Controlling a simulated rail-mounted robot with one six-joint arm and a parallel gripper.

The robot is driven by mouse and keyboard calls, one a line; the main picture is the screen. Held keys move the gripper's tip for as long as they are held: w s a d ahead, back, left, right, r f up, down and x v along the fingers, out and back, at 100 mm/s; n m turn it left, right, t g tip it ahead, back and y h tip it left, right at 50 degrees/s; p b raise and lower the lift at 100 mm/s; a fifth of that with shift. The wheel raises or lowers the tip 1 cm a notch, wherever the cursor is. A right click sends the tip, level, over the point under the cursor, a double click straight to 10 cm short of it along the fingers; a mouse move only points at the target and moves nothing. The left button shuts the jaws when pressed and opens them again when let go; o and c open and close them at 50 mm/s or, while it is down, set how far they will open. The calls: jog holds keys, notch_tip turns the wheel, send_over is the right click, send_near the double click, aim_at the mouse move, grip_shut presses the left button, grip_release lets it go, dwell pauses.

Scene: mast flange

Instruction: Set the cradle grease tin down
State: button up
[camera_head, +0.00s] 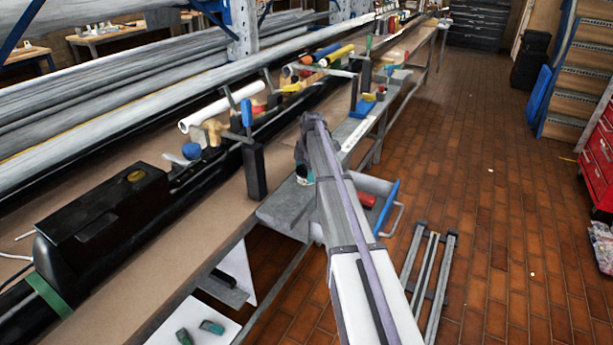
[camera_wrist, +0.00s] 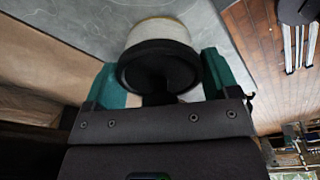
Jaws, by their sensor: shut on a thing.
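The grease tin, a round pale tin with a black end (camera_wrist: 158,32), is between the green fingers of my gripper (camera_wrist: 166,80) in the wrist view. The black end faces the wrist camera, and the pale side shows beyond it. My gripper (camera_head: 303,178) is shut on the tin. In the head view it is over the grey shelf (camera_head: 285,213) beside the long bench, and the arm hides most of the tin. A grey surface (camera_wrist: 205,30) lies behind the tin in the wrist view. I cannot tell whether the tin touches it.
A grey tray with a blue edge (camera_head: 388,208) and a red object (camera_head: 366,199) lies right of my arm. The brown bench (camera_head: 205,215) carries a black post (camera_head: 255,172), a white roll (camera_head: 222,106) and several tools. The tiled floor (camera_head: 500,200) at right is mostly clear.

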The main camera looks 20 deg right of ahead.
jog(key=shift+f, duration=0.2)
jog(key=o, duration=0.9)
jog(key=shift+o, duration=0.2)
notch_tip(320, 180, up, 13)
jog(key=d+p, duration=0.2)
jog(key=p, duration=1)
jog(key=s+a+m, duration=0.9)
jog(key=s+a, duration=0.3)
jog(key=s, duration=0.5)
jog(key=s+a+m+h, duration=0.1)
jog(key=s+a+m, duration=0.8)
jog(key=s, duration=0.8)
jog(key=a, duration=0.3)
jog(key=shift+s+f+m, duration=0.25)
jog(key=shift+f+m, duration=0.05)
jog(key=shift+f, duration=0.1)
